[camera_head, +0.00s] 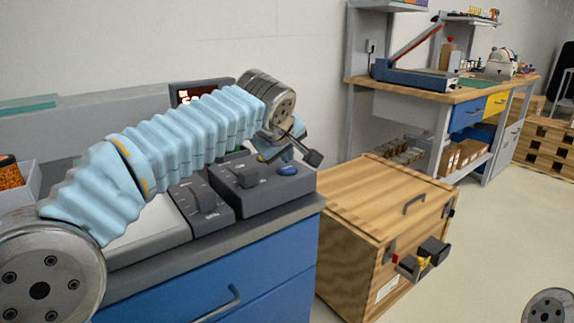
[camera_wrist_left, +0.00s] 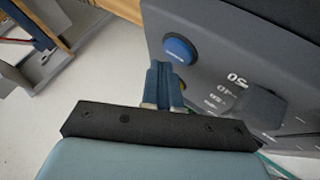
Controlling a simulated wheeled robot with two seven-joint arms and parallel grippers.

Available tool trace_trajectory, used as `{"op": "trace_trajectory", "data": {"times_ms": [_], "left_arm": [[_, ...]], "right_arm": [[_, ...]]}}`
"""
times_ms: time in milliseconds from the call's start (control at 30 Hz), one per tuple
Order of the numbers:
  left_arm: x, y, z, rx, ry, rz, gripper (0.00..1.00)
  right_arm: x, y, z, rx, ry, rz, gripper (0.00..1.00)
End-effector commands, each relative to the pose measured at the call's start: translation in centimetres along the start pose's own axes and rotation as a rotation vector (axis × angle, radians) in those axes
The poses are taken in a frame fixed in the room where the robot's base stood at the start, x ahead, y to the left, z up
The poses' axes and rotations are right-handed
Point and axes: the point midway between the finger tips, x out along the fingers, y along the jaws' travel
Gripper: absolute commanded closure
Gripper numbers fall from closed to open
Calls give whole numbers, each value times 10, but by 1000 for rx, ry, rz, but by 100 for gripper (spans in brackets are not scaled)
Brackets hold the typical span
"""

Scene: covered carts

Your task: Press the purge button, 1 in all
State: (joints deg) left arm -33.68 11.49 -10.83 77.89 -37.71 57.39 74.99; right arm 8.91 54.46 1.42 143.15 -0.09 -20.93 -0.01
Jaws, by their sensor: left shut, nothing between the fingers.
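A round blue button (camera_head: 288,170) sits on the sloped dark grey control box (camera_head: 262,197) on the cart top. In the left wrist view the blue button (camera_wrist_left: 179,50) shows in full, with a small label too blurred to read. My left gripper (camera_head: 288,156) is shut and empty above the box, close to the blue button. In the left wrist view its fingertips (camera_wrist_left: 160,66) appear just left of and below the blue button; contact is not visible. My right gripper is out of view.
A dark knob (camera_wrist_left: 255,105) with a numbered scale is beside the buttons. A second grey control unit (camera_head: 203,205) stands left of the box. A red-lit display (camera_head: 186,94) is behind my arm. A wooden crate (camera_head: 385,195) stands right of the blue cart.

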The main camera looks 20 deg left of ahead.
Motion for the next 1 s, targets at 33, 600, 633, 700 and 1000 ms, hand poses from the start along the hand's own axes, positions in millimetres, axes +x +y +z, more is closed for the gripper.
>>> {"op": "trace_trajectory", "data": {"times_ms": [33,600,633,700,1000], "left_arm": [[-3,2,-2,0,0,0,100],[-14,10,-10,0,0,0,100],[-16,12,-12,0,0,0,100],[-21,15,-16,0,0,-1,100],[-38,28,-28,0,0,0,100]], "right_arm": [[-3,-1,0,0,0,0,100],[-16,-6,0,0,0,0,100],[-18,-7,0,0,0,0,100],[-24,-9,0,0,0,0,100],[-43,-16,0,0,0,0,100]]}}
